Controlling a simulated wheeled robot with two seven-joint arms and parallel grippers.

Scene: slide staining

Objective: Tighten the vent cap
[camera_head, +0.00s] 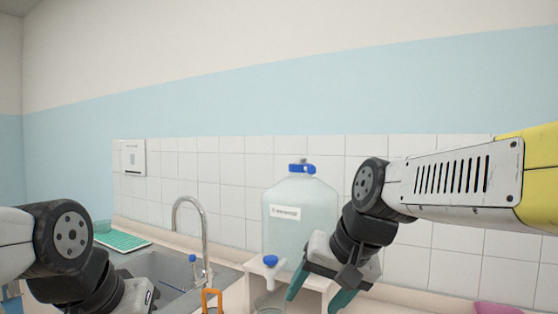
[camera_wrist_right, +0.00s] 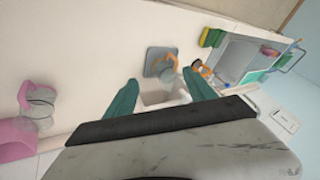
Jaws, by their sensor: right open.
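The large translucent carboy (camera_head: 300,213) with a white label stands on a white stand (camera_head: 258,266) against the tiled wall. A blue vent cap (camera_head: 301,167) sits on its top; I cannot tell how tight it is. A blue-topped tap (camera_head: 270,261) is at its lower front. My right gripper (camera_head: 319,294) is open, in front of the carboy's lower right side and well below the cap. Its teal fingers are spread with nothing held between them in the right wrist view (camera_wrist_right: 160,78). My left gripper (camera_head: 138,296) shows only its body at the bottom edge; its fingers are cut off.
A sink (camera_head: 165,270) with a curved faucet (camera_head: 188,203) lies left of the carboy. An orange-handled object (camera_head: 211,299) stands at the front. A pink object (camera_head: 495,308) is at the lower right. The wall is close behind.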

